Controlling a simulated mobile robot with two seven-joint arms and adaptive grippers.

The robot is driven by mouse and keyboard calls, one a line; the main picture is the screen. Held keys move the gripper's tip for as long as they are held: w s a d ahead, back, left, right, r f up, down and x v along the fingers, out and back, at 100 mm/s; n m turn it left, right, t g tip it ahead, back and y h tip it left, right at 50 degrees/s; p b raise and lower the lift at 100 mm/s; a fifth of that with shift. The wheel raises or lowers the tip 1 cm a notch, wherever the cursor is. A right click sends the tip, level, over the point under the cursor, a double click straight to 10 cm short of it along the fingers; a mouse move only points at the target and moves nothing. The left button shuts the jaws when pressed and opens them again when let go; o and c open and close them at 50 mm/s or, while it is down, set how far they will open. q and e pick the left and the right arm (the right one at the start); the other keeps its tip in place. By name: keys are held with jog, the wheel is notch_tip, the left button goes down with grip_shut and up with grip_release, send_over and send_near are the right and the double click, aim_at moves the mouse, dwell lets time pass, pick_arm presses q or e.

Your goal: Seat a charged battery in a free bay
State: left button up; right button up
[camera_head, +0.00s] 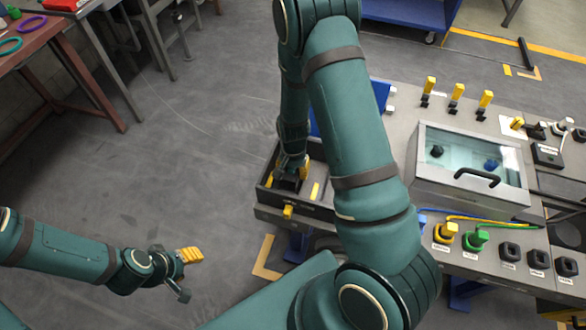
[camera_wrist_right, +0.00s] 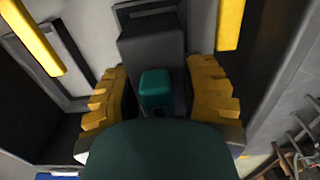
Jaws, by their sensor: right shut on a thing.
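My right gripper (camera_head: 288,178) reaches down into a black open tray (camera_head: 322,209) with yellow strips, at the left end of the grey bench. In the right wrist view, its yellow pads (camera_wrist_right: 158,100) are shut on a dark grey block (camera_wrist_right: 150,50), which looks like a battery. A small teal block (camera_wrist_right: 157,85) shows between the pads. I cannot tell how far down the dark block sits in a bay, nor its charge. My left gripper (camera_head: 187,270) is over bare floor at the lower left, away from the bench; its jaw opening is unclear.
The bench (camera_head: 400,130) carries a clear-lidded box (camera_head: 470,165), several yellow-topped switches (camera_head: 457,92), and yellow (camera_head: 445,232) and green (camera_head: 476,238) plugs. A red-brown table (camera_head: 60,42) stands at the upper left. The floor between is clear.

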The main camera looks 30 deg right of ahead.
jog(key=shift+f+b, duration=0.45)
jog(key=shift+f, duration=0.25)
jog(key=o, duration=1.3)
notch_tip(320, 180, up, 12)
jog(key=shift+r, duration=0.1)
